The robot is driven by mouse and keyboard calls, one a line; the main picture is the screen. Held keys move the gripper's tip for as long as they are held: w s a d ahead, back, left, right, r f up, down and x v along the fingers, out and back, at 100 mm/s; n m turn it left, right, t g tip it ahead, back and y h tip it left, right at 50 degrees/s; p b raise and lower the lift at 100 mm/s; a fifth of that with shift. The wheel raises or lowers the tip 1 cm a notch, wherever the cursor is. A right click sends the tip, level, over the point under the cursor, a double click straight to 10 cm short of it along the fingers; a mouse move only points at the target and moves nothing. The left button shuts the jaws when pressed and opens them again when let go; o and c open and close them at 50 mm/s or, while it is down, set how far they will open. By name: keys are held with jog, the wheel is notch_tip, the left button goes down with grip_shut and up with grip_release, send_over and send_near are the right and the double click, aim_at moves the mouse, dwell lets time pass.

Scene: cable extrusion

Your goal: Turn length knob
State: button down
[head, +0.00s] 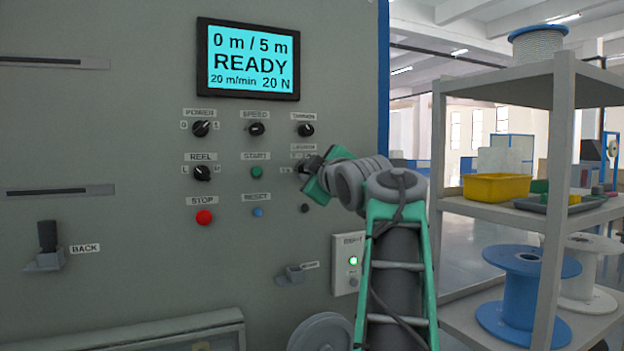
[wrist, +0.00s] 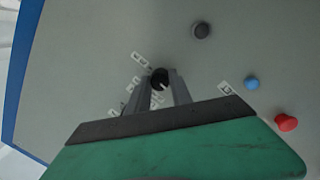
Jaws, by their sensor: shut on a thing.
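The length knob (wrist: 159,77) is a small black knob on the grey machine panel (head: 130,130). In the wrist view it sits between the two fingertips of my gripper (wrist: 161,84), which is shut on it. In the head view my gripper (head: 304,174) reaches the panel from the right, below the tension knob (head: 305,130). There the gripper hides most of the length knob and part of its label. The display (head: 248,60) reads 0 m / 5 m, READY, 20 m/min and 20 N.
The green start button (head: 256,172), blue reset button (head: 258,212) and a dark button (head: 305,208) are close by. The speed knob (head: 256,129), reel knob (head: 202,173) and red stop button (head: 204,217) are further left. A shelf (head: 470,209) stands at the right.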

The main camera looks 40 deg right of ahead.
jog(key=shift+n, duration=0.4)
jog(key=c, duration=1.1)
grip_release()
jog(key=shift+c, duration=0.2)
jog(key=v, duration=0.8)
jog(key=shift+b, duration=0.3)
